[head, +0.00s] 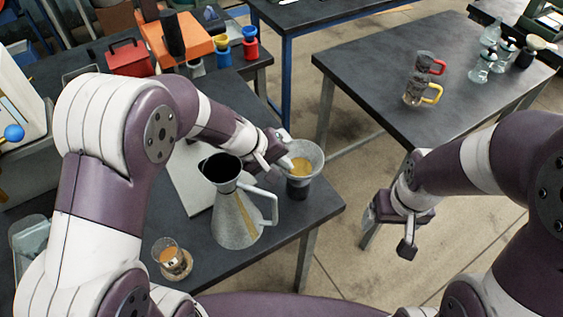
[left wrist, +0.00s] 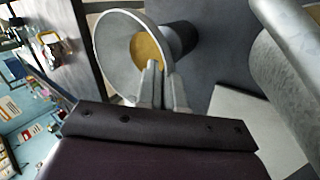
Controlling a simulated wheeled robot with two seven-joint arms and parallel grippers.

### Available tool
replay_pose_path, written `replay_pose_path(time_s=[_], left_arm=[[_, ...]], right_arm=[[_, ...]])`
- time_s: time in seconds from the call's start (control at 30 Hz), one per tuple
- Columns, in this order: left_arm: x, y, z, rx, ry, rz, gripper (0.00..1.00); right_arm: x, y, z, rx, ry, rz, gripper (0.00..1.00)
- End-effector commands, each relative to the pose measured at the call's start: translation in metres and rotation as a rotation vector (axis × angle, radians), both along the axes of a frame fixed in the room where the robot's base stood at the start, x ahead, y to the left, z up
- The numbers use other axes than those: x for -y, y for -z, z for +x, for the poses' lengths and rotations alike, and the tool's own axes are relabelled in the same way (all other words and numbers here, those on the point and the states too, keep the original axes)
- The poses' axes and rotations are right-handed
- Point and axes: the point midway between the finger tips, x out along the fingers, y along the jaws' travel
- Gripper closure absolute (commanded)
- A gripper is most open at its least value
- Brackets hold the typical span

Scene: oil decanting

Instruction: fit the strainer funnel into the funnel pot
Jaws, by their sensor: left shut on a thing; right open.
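The strainer funnel (head: 314,155), a wide grey cone with a yellow mesh, is at the table's right side in the head view. My left gripper (head: 284,154) is shut on its near-left rim. In the left wrist view the fingers (left wrist: 158,88) pinch the rim of the funnel (left wrist: 112,50). A dark cylindrical pot (head: 298,190), likely the funnel pot, stands directly under the funnel; it also shows in the left wrist view (left wrist: 181,39). The funnel covers the pot's mouth, so I cannot tell whether it is seated. My right gripper (head: 402,222) is open and empty, off the table's right side.
A tall grey conical jug (head: 236,218) with a handle stands close left of the pot. A glass of orange liquid (head: 168,255) stands at the front left. A second table (head: 385,95) at the back right holds mugs (head: 418,92) and glassware. Floor separates the tables.

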Motion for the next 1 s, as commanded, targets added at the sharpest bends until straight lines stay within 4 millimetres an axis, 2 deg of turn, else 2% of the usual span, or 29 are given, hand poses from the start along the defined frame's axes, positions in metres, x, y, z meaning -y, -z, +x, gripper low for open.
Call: replay_pose_path(time_s=[0.03,0.1,0.13,0.47,0.57,0.8,1.0], left_arm=[[0.0,0.004,0.0,0.0,0.0,0.0,1.0],[0.0,0.001,0.0,-0.001,0.001,0.0,0.7],[0.0,0.001,0.0,-0.001,0.001,0.001,0.63],[-0.002,-0.003,-0.001,0.001,-0.001,0.0,0.63],[-0.011,-0.018,-0.005,0.004,-0.002,-0.001,0.63],[-0.043,-0.072,-0.022,0.005,-0.003,0.0,0.63],[-0.06,-0.099,-0.032,0.002,-0.001,0.001,0.63]], right_arm=[[0.0,0.004,0.0,0.0,0.0,0.0,0.16],[0.0,0.001,0.0,0.0,0.0,0.0,0.16],[0.0,0.001,0.0,0.0,0.0,0.0,0.16],[0.0,0.001,0.0,0.0,0.0,0.0,0.16],[0.0,0.0,0.0,0.0,0.0,0.0,0.16],[0.0,0.002,0.0,0.0,0.0,0.0,0.16],[0.0,0.004,0.0,0.0,0.0,0.0,0.16]])
